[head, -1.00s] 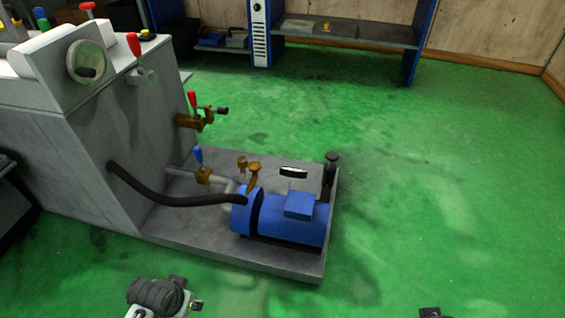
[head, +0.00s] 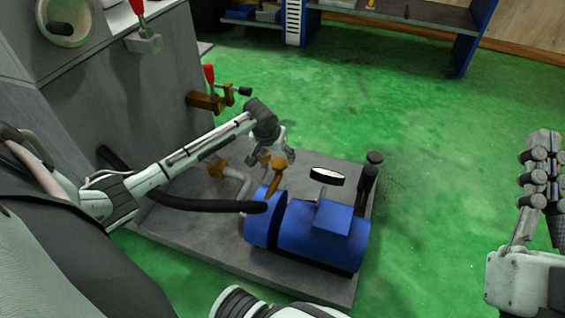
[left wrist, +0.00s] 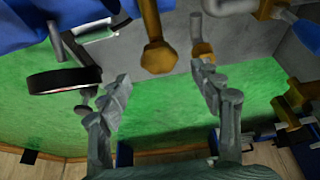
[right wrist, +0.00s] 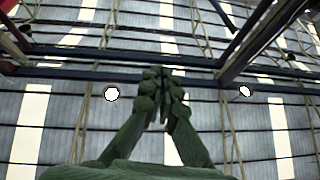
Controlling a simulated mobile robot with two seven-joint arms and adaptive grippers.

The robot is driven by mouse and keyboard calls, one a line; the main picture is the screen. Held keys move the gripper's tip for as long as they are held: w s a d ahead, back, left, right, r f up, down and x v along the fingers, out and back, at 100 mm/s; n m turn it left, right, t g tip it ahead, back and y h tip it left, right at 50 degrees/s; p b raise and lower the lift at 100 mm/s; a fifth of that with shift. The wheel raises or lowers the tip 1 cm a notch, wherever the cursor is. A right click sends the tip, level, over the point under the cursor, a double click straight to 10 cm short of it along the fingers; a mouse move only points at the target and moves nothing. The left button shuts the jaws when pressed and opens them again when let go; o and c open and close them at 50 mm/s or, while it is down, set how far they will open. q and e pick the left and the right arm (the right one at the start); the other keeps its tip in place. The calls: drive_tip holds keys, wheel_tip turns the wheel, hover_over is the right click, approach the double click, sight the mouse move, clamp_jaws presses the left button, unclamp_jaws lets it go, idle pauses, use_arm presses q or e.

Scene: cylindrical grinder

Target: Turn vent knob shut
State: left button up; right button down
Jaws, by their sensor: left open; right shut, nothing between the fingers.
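Two brass knobs stand on the pump's pipework, and I cannot tell which is the vent knob. The larger brass knob (head: 277,168) is beside the end of the blue motor (head: 325,235). In the left wrist view this larger knob (left wrist: 158,57) shows between and beyond the fingers, with a smaller brass knob (left wrist: 202,48) near the right fingertip. My left gripper (head: 286,154) is open just above the brass knobs and partly hides them; its spread fingers (left wrist: 160,80) hold nothing. My right gripper (head: 541,155) is raised at the far right, shut and empty; its fingertips (right wrist: 163,80) meet.
A round gauge (head: 327,176) and a black post (head: 371,175) stand behind the motor. A black hose (head: 205,205) runs to the pump below my left arm. A red-handled brass valve (head: 209,100) sticks out from the grey machine (head: 130,85). Green floor is free at right.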

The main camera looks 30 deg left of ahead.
sight(279, 162)
use_arm(q)
drive_tip(key=b+x, duration=0.1)
drive_tip(key=x, duration=0.3)
drive_tip(key=shift+f, duration=0.25)
drive_tip(key=shift+w+f+b, duration=0.3)
drive_tip(key=shift+f+b, duration=0.05)
drive_tip(key=shift+f, duration=0.25)
use_arm(e)
drive_tip(key=r+t, duration=0.1)
drive_tip(key=s+d+r+t, duration=0.1)
drive_tip(key=s+r+t, duration=0.1)
drive_tip(key=shift+s+d+r+y, duration=0.2)
drive_tip(key=shift+d+y, duration=0.2)
use_arm(q)
drive_tip(key=shift+c, duration=0.4)
drive_tip(key=c, duration=1.1)
drive_tip(key=shift+o, duration=0.2)
use_arm(e)
drive_tip(key=shift+w, duration=0.1)
